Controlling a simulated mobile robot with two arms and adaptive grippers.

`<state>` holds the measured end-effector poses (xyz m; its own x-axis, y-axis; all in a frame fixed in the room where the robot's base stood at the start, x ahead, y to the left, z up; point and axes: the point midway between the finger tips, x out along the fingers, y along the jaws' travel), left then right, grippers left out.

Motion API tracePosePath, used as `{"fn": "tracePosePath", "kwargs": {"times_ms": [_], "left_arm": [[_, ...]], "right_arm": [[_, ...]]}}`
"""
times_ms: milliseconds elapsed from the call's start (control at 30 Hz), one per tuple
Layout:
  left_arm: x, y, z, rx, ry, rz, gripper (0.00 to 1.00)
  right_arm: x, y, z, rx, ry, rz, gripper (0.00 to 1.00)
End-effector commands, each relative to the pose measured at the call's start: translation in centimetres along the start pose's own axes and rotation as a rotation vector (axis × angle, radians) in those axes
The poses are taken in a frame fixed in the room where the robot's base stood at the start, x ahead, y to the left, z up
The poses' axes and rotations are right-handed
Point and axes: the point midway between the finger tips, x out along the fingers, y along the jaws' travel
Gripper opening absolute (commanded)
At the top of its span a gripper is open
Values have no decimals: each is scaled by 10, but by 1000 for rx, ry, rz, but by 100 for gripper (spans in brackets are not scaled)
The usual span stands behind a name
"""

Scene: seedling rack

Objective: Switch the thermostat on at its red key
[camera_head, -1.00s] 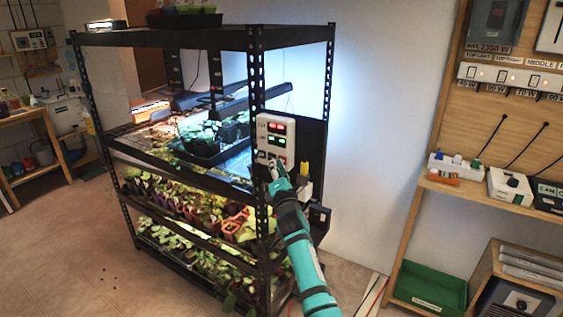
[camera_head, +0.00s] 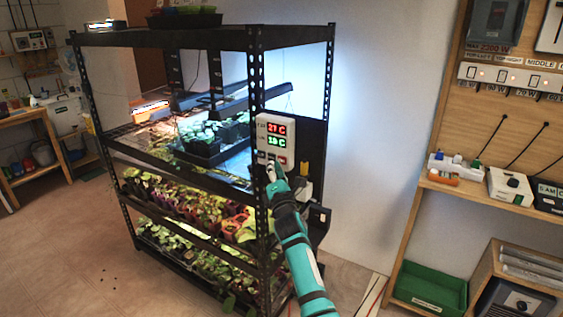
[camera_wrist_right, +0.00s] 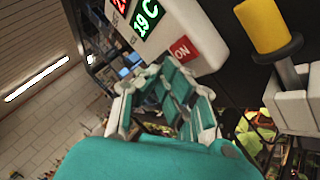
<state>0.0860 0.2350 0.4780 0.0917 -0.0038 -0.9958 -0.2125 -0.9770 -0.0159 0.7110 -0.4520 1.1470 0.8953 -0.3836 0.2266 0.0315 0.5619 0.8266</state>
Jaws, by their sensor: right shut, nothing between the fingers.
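The thermostat (camera_head: 276,141) is a white box on the rack's front right post. Its two displays are lit, the upper in red reading about 21 C and the lower in green reading 19 C. Its red key (camera_wrist_right: 181,49), marked ON, shows clearly in the right wrist view, low on the box. My right gripper (camera_head: 272,168) is shut and empty, its tips just below the thermostat's lower edge in the head view. In the wrist view the fingers (camera_wrist_right: 160,85) are close to the red key; I cannot tell whether they touch it. My left gripper is out of view.
A yellow-topped device (camera_wrist_right: 268,28) sits right beside the thermostat. The black rack (camera_head: 257,200) holds several trays of seedlings. A wooden shelf unit with a power strip (camera_head: 456,168) and a green crate (camera_head: 429,288) stands at right. Floor is free at left.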

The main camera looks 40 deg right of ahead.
Motion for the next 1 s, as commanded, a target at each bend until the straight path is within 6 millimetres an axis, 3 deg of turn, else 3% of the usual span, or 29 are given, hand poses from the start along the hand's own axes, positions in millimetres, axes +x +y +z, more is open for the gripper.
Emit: {"fn": "tracePosePath", "kwargs": {"times_ms": [600,1000], "left_arm": [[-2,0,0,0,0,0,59],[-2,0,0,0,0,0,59]], "right_arm": [[-40,28,-29,1,1,0,0],[-41,29,-30,0,0,0,0]]}}
